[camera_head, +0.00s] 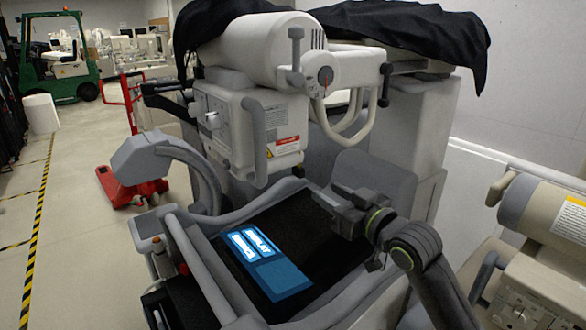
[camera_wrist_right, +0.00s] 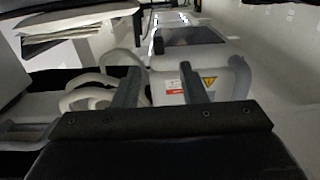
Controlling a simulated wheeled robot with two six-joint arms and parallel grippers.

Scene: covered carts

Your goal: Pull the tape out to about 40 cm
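No tape strip can be made out in either view. A grey-white X-ray tube head (camera_head: 290,50) with a box-shaped collimator housing (camera_head: 228,130) hangs over the cart. The housing has a handle and a red-and-white label; it also shows ahead of my gripper in the wrist view (camera_wrist_right: 222,84). My right gripper (camera_head: 322,197) is over the cart's dark top, below and to the right of the housing, and apart from it. In the wrist view its two fingers (camera_wrist_right: 160,70) stand wide apart with nothing between them. My left gripper is not in view.
A lit blue screen (camera_head: 270,265) lies on the cart's top. Black cloth (camera_head: 415,35) drapes the machine above. A second beige machine (camera_head: 545,235) stands at the right.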

